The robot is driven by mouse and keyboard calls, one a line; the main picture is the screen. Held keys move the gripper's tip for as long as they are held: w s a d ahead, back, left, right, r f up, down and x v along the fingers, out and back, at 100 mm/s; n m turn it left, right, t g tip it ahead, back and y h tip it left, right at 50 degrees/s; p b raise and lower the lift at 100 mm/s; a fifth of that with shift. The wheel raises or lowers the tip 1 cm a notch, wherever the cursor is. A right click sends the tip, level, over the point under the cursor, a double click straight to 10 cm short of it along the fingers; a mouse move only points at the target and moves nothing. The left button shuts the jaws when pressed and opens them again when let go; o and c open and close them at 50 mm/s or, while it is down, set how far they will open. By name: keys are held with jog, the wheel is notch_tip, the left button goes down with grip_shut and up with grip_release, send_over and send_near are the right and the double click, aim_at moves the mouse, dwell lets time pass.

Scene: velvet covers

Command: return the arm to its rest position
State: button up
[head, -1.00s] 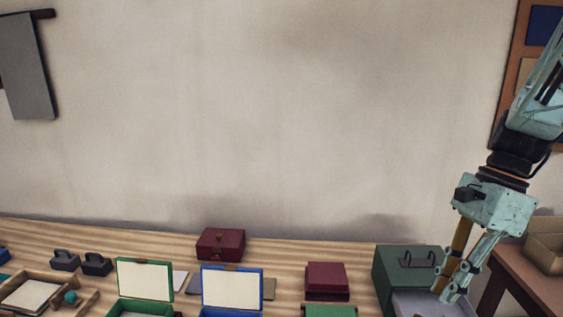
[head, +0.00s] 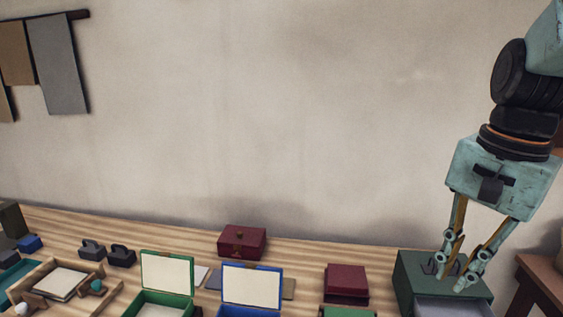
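My gripper (head: 457,283) hangs at the right of the head view, pointing down, in front of a dark green box (head: 412,281) with a grey open drawer or tray (head: 455,308) at its front. The fingers lean inward and their tips are a little apart. I see nothing held between them. Part of the box's black handle is hidden behind the fingers. Whether the tips touch the box cannot be told.
On the wooden table (head: 90,226) stand an open green box (head: 167,273), an open blue box (head: 252,285), a closed dark red box (head: 242,241) and a red block (head: 346,279). A brown side table (head: 545,280) is at far right.

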jog(key=s+a+r+n+t, duration=0.1)
jog(key=s+a+r+n, duration=0.1)
jog(key=s+a+n, duration=0.3)
jog(key=s+a+r+n+t+p, duration=0.1)
jog(key=s+a+n, duration=0.3)
jog(key=s, duration=0.5)
jog(key=shift+s+a+r+n+t, duration=0.4)
jog(key=shift+r+n, duration=0.3)
jog(key=shift+n, duration=0.4)
dwell(1.3)
